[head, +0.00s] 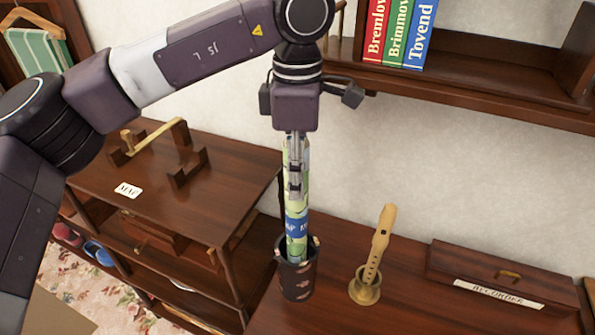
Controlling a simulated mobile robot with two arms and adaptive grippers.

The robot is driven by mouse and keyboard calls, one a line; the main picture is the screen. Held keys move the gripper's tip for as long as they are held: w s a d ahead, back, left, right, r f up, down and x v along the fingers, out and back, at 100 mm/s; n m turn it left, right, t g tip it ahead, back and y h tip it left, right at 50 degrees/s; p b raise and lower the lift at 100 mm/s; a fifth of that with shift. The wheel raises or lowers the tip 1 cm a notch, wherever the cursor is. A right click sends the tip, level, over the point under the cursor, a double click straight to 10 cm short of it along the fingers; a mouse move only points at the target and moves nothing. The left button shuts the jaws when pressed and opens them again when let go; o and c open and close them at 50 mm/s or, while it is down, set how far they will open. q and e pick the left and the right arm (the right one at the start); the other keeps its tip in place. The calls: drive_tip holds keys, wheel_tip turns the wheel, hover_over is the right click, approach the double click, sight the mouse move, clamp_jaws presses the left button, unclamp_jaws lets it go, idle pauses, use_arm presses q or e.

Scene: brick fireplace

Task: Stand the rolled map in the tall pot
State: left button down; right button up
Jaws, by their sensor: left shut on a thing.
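The rolled map (297,222), green and pale with a blue band, is upright. Its lower end is inside the mouth of the tall dark pot (298,283), which has small pinkish marks and stands on the lower brown top. My left gripper (295,190) points down from above and is shut on the upper part of the map. The map's bottom end is hidden in the pot, so I cannot tell whether it touches the pot's floor. My right gripper is not in view.
A wooden recorder (380,243) leans in a brass holder (365,288) just right of the pot. A box labelled RECORDER (500,272) lies farther right. A higher cabinet top (215,205) with a wooden rack is at left. A bookshelf (480,85) overhangs at upper right.

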use_arm(q)
drive_tip(key=c, duration=1.4)
unclamp_jaws()
drive_tip(key=shift+c, duration=0.2)
wheel_tip(320, 180, up, 12)
drive_tip(key=shift+f, duration=0.1)
